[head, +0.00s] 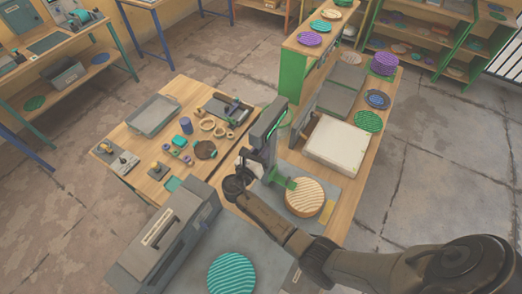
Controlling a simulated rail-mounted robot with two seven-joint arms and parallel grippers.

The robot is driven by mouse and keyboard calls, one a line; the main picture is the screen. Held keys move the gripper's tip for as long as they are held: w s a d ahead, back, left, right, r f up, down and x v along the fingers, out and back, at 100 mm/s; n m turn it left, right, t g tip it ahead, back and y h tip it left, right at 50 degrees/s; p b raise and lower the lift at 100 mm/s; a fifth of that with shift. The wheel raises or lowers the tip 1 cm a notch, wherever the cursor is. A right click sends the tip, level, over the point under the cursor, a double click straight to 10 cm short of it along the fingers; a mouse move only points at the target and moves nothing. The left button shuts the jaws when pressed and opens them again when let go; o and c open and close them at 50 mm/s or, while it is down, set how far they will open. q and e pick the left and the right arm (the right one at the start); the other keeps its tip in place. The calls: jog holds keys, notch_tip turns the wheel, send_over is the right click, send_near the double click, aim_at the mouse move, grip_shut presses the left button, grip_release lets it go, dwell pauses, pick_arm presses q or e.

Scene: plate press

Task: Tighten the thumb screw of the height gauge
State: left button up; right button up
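The height gauge (266,127) stands upright on a grey plate, with a dark grey column and a green arm (283,182) low on its right side. The green arm reaches to a tan ribbed disc (305,197) lying on the plate. My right gripper (241,172) is at the left side of the column, low down, with its arm coming in from the lower right. I cannot make out the thumb screw; it is too small or hidden by the gripper. Whether the gripper's fingers are open or shut cannot be told. My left gripper is not in view.
A grey press-like box (172,234) and a teal ribbed disc (232,272) are in front. A wooden table (136,172) at left holds a tray, rings and small parts. A white block (337,145) lies behind the tan disc. Shelves stand at the back.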

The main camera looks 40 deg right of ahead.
grip_shut()
